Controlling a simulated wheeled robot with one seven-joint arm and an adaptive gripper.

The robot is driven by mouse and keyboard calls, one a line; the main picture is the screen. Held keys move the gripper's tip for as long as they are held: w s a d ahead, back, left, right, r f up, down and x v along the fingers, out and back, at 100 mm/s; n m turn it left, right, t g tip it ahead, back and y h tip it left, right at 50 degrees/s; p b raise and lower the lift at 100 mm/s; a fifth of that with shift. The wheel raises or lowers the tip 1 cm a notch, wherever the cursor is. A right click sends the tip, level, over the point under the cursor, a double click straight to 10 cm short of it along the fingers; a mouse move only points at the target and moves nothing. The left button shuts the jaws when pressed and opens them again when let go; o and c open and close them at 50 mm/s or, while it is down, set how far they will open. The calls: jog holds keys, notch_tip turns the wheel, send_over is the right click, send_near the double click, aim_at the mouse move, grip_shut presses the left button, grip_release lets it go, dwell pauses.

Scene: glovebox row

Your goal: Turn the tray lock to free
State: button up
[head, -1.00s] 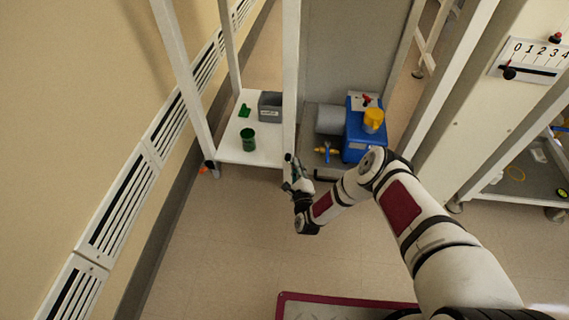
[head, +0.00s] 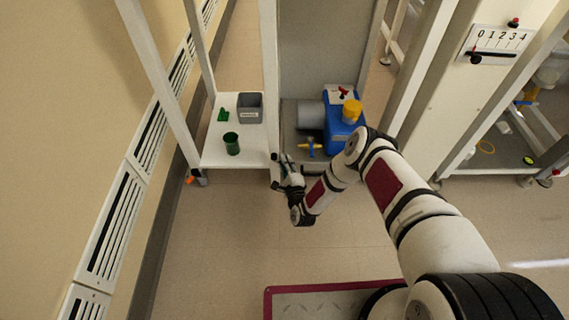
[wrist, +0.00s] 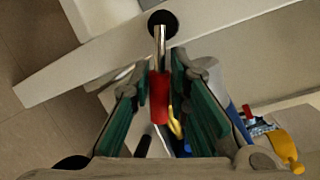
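A lever with a red grip (wrist: 159,98) and a metal shaft juts from a black round pivot (wrist: 162,23) on a white frame bar in the wrist view. It appears to be the tray lock; no label on it is legible. My gripper (wrist: 160,72) is open, with its green-padded fingers on either side of the red grip and narrow gaps showing. In the head view my gripper (head: 280,170) is low at the foot of the white post between the shelf and the blue pump. The lever is too small or hidden to make out there.
A white low shelf (head: 220,155) holds a green cup (head: 232,143) and a grey bin (head: 250,107).

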jog(key=shift+o, duration=1)
jog(key=v, duration=1.2)
jog(key=shift+d, duration=0.1)
jog(key=shift+c, duration=0.3)
